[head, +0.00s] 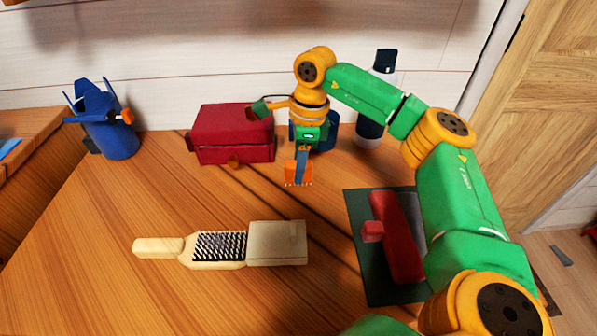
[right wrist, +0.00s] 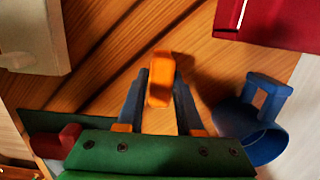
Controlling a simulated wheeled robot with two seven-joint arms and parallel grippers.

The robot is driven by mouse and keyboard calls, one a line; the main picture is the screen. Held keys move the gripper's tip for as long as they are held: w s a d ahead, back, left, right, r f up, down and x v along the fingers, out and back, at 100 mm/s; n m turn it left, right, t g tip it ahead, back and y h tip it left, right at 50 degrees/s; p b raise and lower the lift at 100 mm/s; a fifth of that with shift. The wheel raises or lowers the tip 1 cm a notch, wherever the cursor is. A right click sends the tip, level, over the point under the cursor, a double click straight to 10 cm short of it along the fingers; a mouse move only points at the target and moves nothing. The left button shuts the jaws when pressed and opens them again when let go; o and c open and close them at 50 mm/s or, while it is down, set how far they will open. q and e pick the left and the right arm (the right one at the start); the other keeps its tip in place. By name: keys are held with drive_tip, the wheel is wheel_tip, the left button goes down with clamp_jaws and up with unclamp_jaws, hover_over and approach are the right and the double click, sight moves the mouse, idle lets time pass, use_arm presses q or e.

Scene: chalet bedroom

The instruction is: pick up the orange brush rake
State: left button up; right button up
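The orange brush rake (head: 291,170) is a small orange piece with short pale teeth along its lower edge in the head view. It hangs at the fingertips of my right gripper (head: 300,172), which points down over the middle of the table. In the right wrist view the rake's orange part (right wrist: 160,75) lies between the two grey fingers of my right gripper (right wrist: 160,92). The fingers appear closed against its sides. A finger hides part of the rake in the head view. I cannot tell whether its teeth touch the table. My left gripper is not in view.
A red box (head: 233,135) and a blue mug (right wrist: 262,140) stand behind. A wooden bristle brush (head: 219,247) lies in front beside a beige block (head: 278,242). A red tool (head: 396,237) lies on a dark mat (head: 363,220). A blue holder (head: 115,138) stands left, a bottle (head: 371,127) back right.

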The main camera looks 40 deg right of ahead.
clamp_jaws()
drive_tip(key=shift+w+r, duration=0.1)
drive_tip(key=shift+r, duration=0.25)
wheel_tip(320, 180, up, 3)
drive_tip(key=shift+a+f, duration=0.1)
drive_tip(key=s+a+r, duration=0.9)
drive_tip(key=a, duration=0.1)
drive_tip(key=shift+s+r, duration=0.25)
drive_tip(key=shift+s, duration=0.15)
